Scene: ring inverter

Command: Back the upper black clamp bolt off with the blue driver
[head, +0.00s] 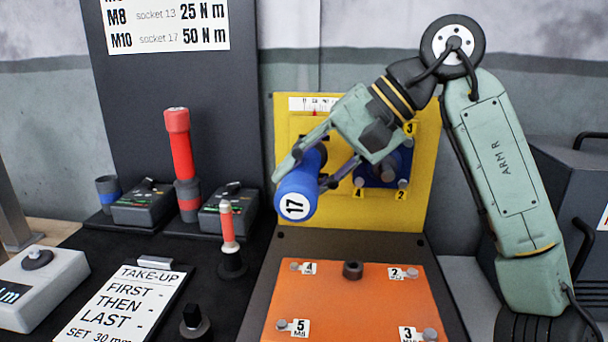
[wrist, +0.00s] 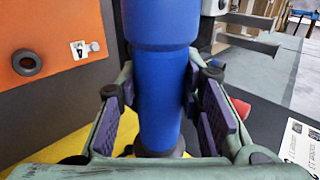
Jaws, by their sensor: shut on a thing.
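The blue driver (head: 297,192), with a white end marked 17, is held in my gripper (head: 311,172) in front of the yellow panel (head: 428,200). In the wrist view the driver (wrist: 160,100) stands between the two purple finger pads of my gripper (wrist: 161,90), which is shut on it. The upper black clamp bolt cannot be made out; my gripper and the driver cover that part of the panel. I cannot tell whether the driver sits on a bolt.
A blue plate (head: 374,170) with numbered bolts is beside my gripper on the panel. An orange plate (head: 330,310) with numbered bolts lies below. A red driver (head: 180,145), a smaller red-handled tool (head: 227,221) and chargers (head: 146,203) stand to the left.

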